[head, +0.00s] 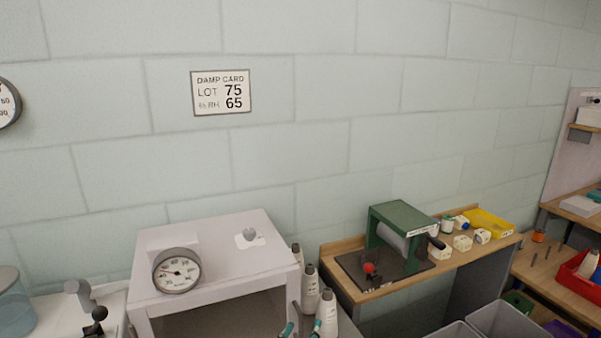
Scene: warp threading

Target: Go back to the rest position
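Neither of my grippers shows clearly in the head view, so I see nothing held. No thread or warp can be made out. Two small teal-and-dark pieces (288,329) stick up at the bottom edge, in front of the white bottles; I cannot tell what they are.
A white box-like cabinet (215,240) carries a round dial gauge (177,271). White bottles (327,306) stand beside it. A wooden bench (372,290) holds a green roller machine (402,222) and a yellow tray (489,222). Grey bins (500,320) and a red bin (577,278) are at right.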

